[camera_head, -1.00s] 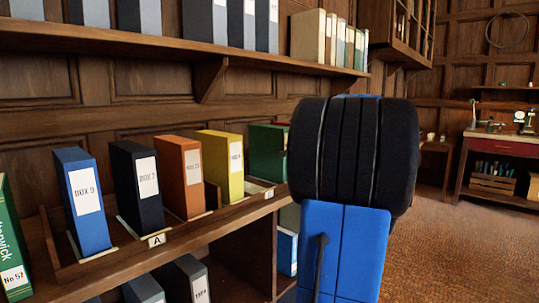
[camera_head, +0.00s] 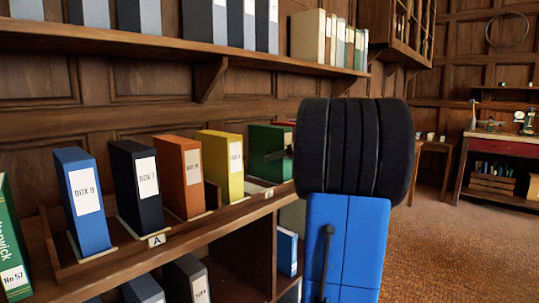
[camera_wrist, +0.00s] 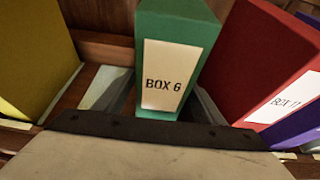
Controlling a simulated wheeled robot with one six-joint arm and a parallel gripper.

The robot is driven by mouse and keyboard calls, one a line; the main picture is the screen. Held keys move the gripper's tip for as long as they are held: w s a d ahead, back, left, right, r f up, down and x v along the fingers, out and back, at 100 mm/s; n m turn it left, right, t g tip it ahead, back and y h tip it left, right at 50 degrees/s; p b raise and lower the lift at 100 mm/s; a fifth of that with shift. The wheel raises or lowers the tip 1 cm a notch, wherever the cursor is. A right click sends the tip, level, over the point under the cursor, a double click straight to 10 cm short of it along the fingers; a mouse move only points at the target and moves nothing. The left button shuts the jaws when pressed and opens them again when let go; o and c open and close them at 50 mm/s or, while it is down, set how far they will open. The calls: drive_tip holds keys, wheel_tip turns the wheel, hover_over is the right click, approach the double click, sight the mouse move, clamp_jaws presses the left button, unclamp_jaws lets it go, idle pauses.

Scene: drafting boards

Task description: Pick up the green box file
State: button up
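The green box file (camera_wrist: 180,35) stands upright in the wrist view, with a white label reading "BOX 6". In the head view the green box file (camera_head: 265,143) is at the right end of the shelf row, partly hidden by my arm. My gripper (camera_wrist: 161,104) is in front of its lower part; dark finger parts seem to lie on both sides, with gaps to the box. In the head view only a dark bit of my gripper (camera_head: 287,152) shows at the box's right edge.
A yellow box (camera_wrist: 35,60) stands to the left and a red box (camera_wrist: 262,60) close to the right, with a purple one (camera_wrist: 297,128) beyond. Orange (camera_head: 182,175), black and blue boxes stand further left. An upper shelf (camera_head: 150,45) overhangs the row.

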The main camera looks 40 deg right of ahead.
clamp_jaws()
drive_tip(key=shift+r, duration=0.1)
